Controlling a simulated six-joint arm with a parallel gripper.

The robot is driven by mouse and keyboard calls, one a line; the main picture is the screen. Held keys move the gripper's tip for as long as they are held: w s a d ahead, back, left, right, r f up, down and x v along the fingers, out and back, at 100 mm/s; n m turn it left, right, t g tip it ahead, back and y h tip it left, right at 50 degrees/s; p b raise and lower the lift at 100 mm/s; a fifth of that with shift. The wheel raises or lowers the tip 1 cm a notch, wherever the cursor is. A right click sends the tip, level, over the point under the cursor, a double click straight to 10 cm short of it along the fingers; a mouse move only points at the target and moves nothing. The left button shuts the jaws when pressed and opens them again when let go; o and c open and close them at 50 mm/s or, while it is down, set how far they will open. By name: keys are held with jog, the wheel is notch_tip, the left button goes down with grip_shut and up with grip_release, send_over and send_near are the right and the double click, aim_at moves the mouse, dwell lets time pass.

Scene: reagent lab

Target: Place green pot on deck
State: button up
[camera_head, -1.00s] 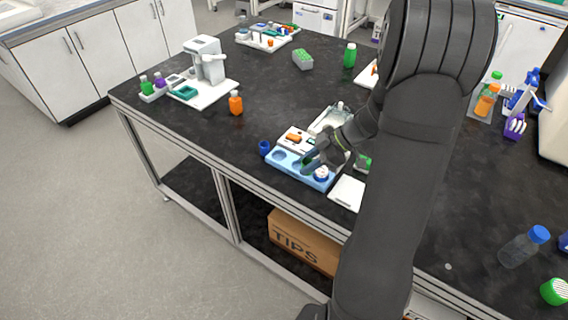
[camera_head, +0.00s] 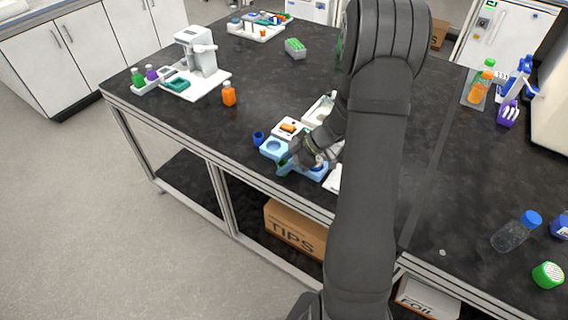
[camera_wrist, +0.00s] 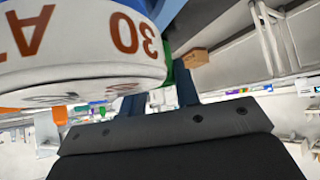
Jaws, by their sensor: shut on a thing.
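The green pot (camera_head: 282,167) shows as a small green patch at my gripper's fingertips, at the front edge of the blue deck. My gripper (camera_head: 289,163) is shut on it; fingers and wrist hide most of it. In the wrist view a green part (camera_wrist: 194,58) shows beyond the dark fingers (camera_wrist: 160,95). The blue deck (camera_head: 311,174) has round wells, with an open one (camera_head: 274,147) at its left. I cannot tell whether the pot touches the deck. A white and blue body with orange markings (camera_wrist: 80,45) fills the upper left of the wrist view, very close.
An orange bottle (camera_head: 229,94) stands farther back left. The black bench between is clear.

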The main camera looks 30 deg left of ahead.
jog(key=shift+f, duration=0.1)
jog(key=o, duration=0.8)
jog(key=shift+c, duration=0.2)
jog(key=v, duration=1.2)
